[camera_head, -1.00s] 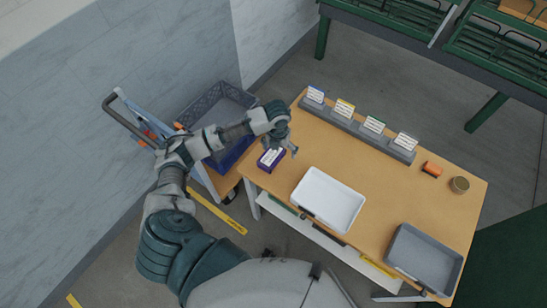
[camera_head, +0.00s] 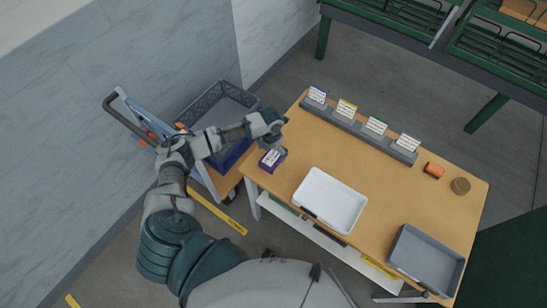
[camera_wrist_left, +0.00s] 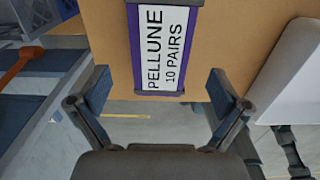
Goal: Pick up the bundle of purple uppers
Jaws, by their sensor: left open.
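The bundle of purple uppers (camera_head: 270,160) lies on the near left corner of the table, with a white label on top. In the left wrist view the bundle (camera_wrist_left: 133,45) is purple with a label reading "PELLUNE 10 PAIRS". My left gripper (camera_head: 280,152) is above and beside the bundle. In the left wrist view the left gripper (camera_wrist_left: 160,92) is open, its fingers wide apart on either side of the bundle's near end, with nothing between the tips but that end below. My right gripper is not in view.
A white tray (camera_head: 330,222) stands right of the bundle and a grey tray (camera_head: 405,279) farther right. A rack with label cards (camera_head: 360,131) lines the back edge. An orange object (camera_head: 434,170) and a round tin (camera_head: 460,186) sit at the right. A crate (camera_head: 207,98) is beyond the left edge.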

